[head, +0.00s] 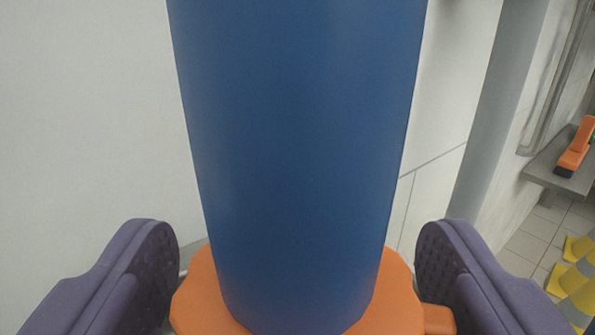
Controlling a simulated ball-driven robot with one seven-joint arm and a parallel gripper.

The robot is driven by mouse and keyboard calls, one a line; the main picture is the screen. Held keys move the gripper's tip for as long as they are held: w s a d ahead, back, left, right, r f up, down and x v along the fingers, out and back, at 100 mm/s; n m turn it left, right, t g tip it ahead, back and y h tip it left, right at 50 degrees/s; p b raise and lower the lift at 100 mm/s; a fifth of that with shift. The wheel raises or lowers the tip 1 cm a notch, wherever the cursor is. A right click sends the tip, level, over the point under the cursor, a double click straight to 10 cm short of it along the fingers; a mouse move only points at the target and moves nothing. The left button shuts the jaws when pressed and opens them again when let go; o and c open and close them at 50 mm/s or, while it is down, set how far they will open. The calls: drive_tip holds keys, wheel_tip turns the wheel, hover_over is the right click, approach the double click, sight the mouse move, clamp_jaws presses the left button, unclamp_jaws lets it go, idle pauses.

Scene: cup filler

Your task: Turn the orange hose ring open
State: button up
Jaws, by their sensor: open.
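The orange hose ring (393,295) shows at the bottom middle of the head view, around the lower end of a large blue cylinder (300,150). An orange tab (437,318) sticks out at its right side. My gripper (297,262) is open, with one purple padded finger on each side of the ring and cylinder. A narrow gap shows between the left finger and the cylinder. Whether either finger touches the ring I cannot tell. The ring's front lower part is cut off by the frame edge, and its back is hidden by the cylinder.
A pale wall (90,120) stands behind on the left. Yellow and grey striped cones (575,275) stand on the tiled floor (530,245) at the lower right.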

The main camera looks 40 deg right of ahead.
drive_tip(key=shift+x, duration=0.95)
drive_tip(key=c, duration=1)
drive_tip(key=shift+o, duration=0.2)
drive_tip(key=shift+n+t+y, duration=0.3)
drive_tip(key=shift+y, duration=0.1)
drive_tip(key=n+t+y+p, duration=0.1)
drive_tip(key=n+y, duration=0.1)
drive_tip(key=y, duration=0.1)
drive_tip(key=n+t+y+p, duration=0.1)
drive_tip(key=n+t+y, duration=0.1)
drive_tip(key=n+y, duration=0.1)
drive_tip(key=shift+a+y+p, duration=0.2)
drive_tip(key=shift+y+p, duration=0.15)
drive_tip(key=shift+y, duration=0.35)
drive_tip(key=shift+a+n+y+p, duration=0.15)
drive_tip(key=shift+n+y+p, duration=0.4)
drive_tip(key=shift+n+y, duration=1.15)
drive_tip(key=shift+a+n+y+p, duration=0.2)
drive_tip(key=shift+n+y+p, duration=0.55)
drive_tip(key=shift+y, duration=1.65)
drive_tip(key=shift+n, duration=0.35)
drive_tip(key=o, duration=1)
drive_tip(key=shift+c, duration=0.2)
